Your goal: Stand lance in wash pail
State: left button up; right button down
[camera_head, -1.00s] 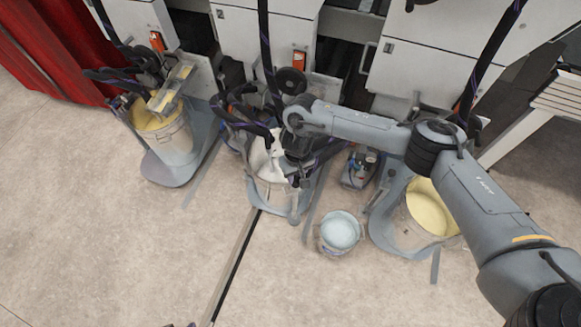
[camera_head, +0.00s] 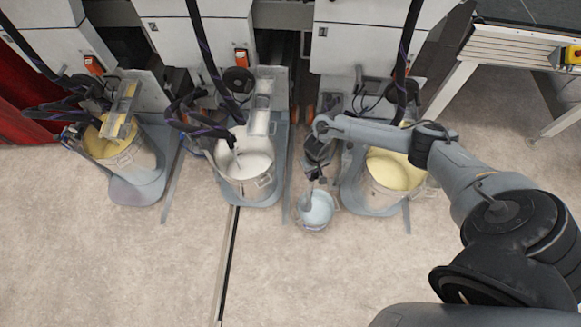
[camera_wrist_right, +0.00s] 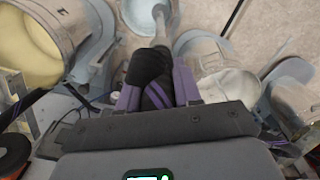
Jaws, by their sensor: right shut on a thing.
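The wash pail (camera_head: 316,211), a small pail with pale blue liquid, stands on the floor between the white and yellow paint pails. My right gripper (camera_head: 317,172) is above its far side. In the right wrist view my gripper (camera_wrist_right: 155,92) is shut on the lance's dark grip (camera_wrist_right: 150,72). The lance's grey tube (camera_wrist_right: 161,16) runs away from the jaws toward the wash pail (camera_wrist_right: 137,14). In the head view the lance's lower end (camera_head: 306,200) overlaps the pail's far-left rim. I cannot tell whether it touches the bottom. My left gripper is out of view.
The white paint pail (camera_head: 246,160) stands left of the wash pail, under a hanging dark hose. A yellow paint pail (camera_head: 394,172) stands close on the right, another (camera_head: 112,145) at far left. Machine cabinets stand behind. The floor in front is clear.

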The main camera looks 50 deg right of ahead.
jog(key=shift+m, duration=0.3)
jog(key=s+d, duration=0.2)
jog(key=d, duration=0.1)
jog(key=s+d+p, duration=0.1)
jog(key=d, duration=0.1)
jog(key=shift+f, duration=0.15)
jog(key=shift+a, duration=0.1)
